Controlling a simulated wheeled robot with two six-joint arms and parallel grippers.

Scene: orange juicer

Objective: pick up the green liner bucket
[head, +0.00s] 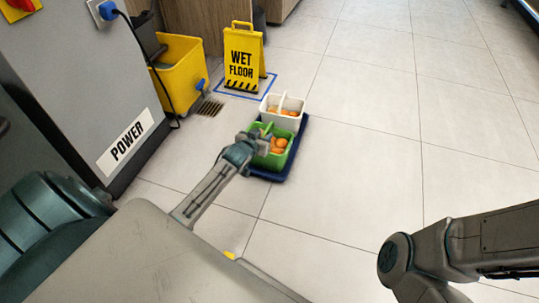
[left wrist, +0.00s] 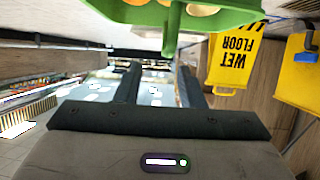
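The green liner bucket (head: 263,159) holds several oranges (head: 278,145) and sits on the front part of a dark blue tray (head: 286,172) on the floor. My left gripper (head: 262,139) is at the bucket's upper left side, by its handle. In the left wrist view, the green bucket (left wrist: 205,17) fills the top, with its handle (left wrist: 171,38) reaching down to the gap between the finger tips. The fingers (left wrist: 158,82) stand apart, with a clear gap between them. Whether they touch the handle cannot be told. My right gripper is out of view; only my right arm shows.
A white bucket (head: 281,118) with oranges stands just behind the green one. A yellow wet floor sign (head: 243,58) and a yellow mop bucket (head: 180,75) stand farther back left. A grey power cabinet (head: 75,70) is at left. The floor to the right is clear.

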